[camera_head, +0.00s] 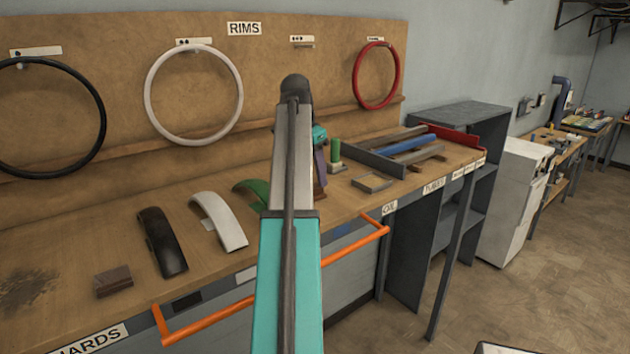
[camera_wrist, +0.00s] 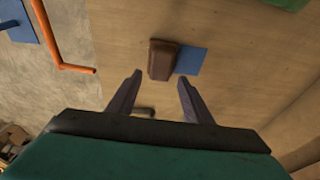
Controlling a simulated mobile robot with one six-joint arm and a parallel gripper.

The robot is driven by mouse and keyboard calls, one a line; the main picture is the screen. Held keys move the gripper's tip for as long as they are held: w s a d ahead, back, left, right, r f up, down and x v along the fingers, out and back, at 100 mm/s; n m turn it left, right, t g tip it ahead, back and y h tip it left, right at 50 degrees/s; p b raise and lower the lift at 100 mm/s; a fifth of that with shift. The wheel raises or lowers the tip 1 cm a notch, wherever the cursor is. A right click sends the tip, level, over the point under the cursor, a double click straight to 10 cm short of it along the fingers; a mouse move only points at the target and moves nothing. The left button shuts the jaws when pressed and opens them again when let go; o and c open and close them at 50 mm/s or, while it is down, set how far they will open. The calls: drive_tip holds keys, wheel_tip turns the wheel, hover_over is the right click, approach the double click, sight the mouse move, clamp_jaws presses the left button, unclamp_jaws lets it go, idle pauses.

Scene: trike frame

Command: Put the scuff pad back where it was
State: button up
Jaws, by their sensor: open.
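A brown block (camera_wrist: 165,59), which looks like the scuff pad, lies on the wooden bench (camera_wrist: 230,95) beside a flat blue square (camera_wrist: 191,61); I cannot tell whether it overlaps the square. My gripper (camera_wrist: 158,82) is open and empty, its two fingers spread short of the block in the wrist view. Another reddish-brown block (camera_head: 113,281) lies at the bench's front left; I cannot be sure which one is the pad.
Black (camera_head: 163,242), white (camera_head: 220,220) and green (camera_head: 251,190) fenders lie left of my arm. An orange rail (camera_head: 215,317) runs along the front.

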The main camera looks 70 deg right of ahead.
drive_tip(key=p+v, duration=0.3)
drive_tip(key=v, duration=0.7)
drive_tip(key=shift+w, duration=0.1)
idle(1.1)
